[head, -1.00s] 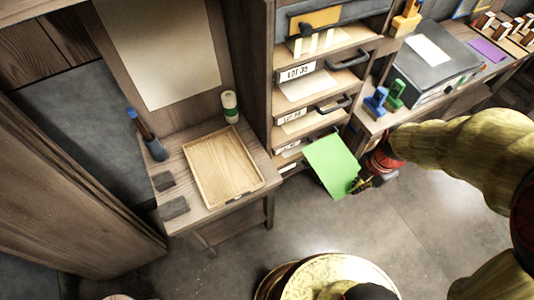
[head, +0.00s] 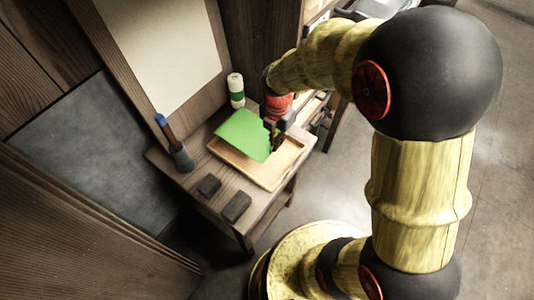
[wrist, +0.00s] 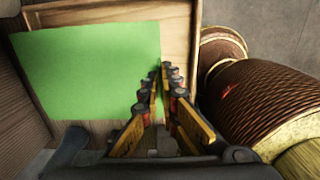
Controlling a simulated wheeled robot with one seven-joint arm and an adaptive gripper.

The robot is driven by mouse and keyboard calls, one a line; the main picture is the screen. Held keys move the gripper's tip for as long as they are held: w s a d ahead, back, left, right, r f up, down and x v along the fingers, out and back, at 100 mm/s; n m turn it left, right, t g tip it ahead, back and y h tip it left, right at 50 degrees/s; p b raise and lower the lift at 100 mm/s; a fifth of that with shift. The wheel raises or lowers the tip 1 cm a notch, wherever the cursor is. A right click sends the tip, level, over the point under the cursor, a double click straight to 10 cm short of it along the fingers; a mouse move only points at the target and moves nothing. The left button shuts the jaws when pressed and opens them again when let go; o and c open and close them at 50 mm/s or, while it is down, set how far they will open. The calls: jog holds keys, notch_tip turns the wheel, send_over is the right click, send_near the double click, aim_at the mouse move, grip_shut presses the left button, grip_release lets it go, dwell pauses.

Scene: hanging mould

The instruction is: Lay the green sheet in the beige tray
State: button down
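The green sheet (head: 243,134) is over the left part of the beige tray (head: 262,177) in the head view. In the wrist view the sheet (wrist: 88,68) spreads to the left of my fingers, with the tray's rim (wrist: 192,40) showing beyond it. My gripper (head: 276,130) is at the sheet's right edge, above the tray. In the wrist view my gripper's fingertips (wrist: 168,70) are close together at the sheet's right edge, shut on it. I cannot tell whether the sheet touches the tray floor.
The tray stands on a small wooden table (head: 213,176). Two dark blocks (head: 236,206) and a brush holder (head: 182,158) are at its left and front. A green and white bottle (head: 236,90) stands behind the tray. A pale board (head: 165,45) is on the wall.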

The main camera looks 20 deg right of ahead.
aim_at(275, 159)
notch_tip(275, 159, down, 8)
jog(key=shift+r+b, duration=0.1)
jog(key=shift+b, duration=1)
jog(key=c, duration=2)
grip_release()
jog(key=shift+c, duration=0.2)
